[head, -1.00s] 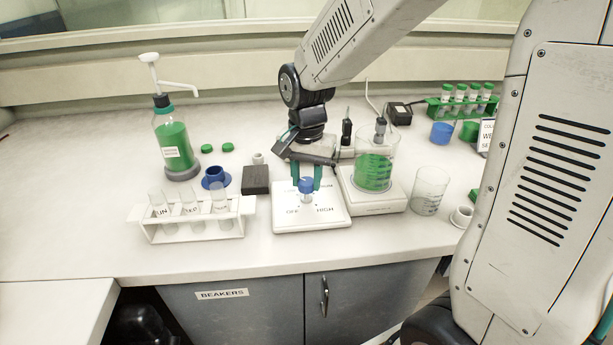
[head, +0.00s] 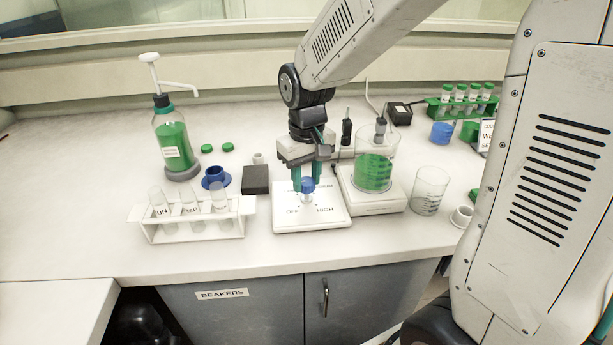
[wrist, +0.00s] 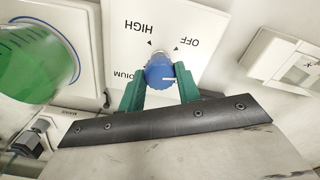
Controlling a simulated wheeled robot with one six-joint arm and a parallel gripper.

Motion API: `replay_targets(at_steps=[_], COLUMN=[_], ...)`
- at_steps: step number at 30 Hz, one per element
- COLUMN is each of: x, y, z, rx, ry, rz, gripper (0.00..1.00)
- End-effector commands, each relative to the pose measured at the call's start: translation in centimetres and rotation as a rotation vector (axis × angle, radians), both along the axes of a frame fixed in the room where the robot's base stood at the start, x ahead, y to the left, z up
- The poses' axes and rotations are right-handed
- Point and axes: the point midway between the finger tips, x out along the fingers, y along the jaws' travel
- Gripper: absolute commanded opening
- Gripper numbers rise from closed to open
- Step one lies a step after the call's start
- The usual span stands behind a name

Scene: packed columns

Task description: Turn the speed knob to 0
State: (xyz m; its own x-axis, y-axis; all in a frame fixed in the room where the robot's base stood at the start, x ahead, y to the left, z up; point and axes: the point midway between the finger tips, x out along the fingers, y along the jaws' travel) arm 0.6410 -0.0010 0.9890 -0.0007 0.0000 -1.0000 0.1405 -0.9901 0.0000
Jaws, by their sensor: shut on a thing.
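The speed knob (head: 307,186) is a round blue cap on a white control plate (head: 283,218) in the middle of the bench. In the wrist view the knob (wrist: 160,73) shows a short white line. The plate (wrist: 190,18) reads HIGH and OFF, upside down there, and part of MEDIUM. My gripper (head: 306,184) points down over the plate, and its green fingers are shut on the knob, one on each side. The wrist view shows the fingers of my gripper (wrist: 160,80) beside the knob. Which label the white line points to is unclear.
A beaker of green liquid (head: 373,172) stands on a white device (head: 375,204) just right of the plate. An empty beaker (head: 429,190) is farther right. A black block (head: 256,180) and a tube rack (head: 194,232) stand left. The bench front is clear.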

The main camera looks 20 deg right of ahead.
Motion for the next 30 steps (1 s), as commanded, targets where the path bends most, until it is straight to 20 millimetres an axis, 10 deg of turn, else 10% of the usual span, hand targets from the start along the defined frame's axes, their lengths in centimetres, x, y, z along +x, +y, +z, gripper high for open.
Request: replay_targets(at_steps=[30], x=[0.07], y=[-0.03], z=[0.09], rx=[0.000], ry=[-0.002], rz=[0.603], gripper=[0.11])
